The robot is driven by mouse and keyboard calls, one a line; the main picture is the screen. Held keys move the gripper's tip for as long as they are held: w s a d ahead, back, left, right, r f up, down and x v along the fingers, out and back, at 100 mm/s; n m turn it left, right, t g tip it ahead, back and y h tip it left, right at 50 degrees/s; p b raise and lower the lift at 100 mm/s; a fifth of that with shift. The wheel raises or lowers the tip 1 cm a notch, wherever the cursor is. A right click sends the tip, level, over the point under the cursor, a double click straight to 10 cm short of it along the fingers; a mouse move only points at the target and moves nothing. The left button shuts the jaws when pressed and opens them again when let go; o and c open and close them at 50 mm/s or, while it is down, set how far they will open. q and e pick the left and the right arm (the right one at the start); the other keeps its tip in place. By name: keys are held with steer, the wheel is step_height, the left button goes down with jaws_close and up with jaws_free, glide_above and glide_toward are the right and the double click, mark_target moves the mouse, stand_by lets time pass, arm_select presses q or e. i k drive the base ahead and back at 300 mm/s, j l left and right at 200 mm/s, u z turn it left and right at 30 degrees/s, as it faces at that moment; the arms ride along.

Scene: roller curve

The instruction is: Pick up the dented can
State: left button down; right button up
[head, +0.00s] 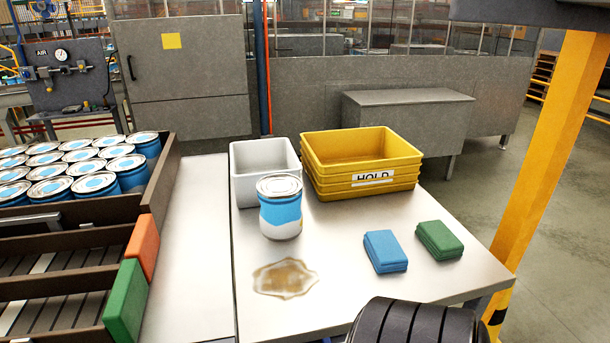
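A single blue and white can (281,210) with a silver lid stands upright on the light table (345,275). Its side looks pinched in around the middle, so it appears to be the dented can. It stands just in front of the light grey bin (247,185) and hides part of it. Neither of my grippers can be made out in the head view, and nothing is seen touching the can.
A brown puddle (284,279) lies in front of the can. Stacked yellow HOLD bins (370,184) stand behind right. Blue pads (385,251) and green pads (439,240) lie right. Several upright cans (49,188) fill a dark rack at left. A yellow post (543,150) rises beyond the table.

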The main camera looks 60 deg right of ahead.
mark_target(280, 194)
steer(key=z, duration=1.75)
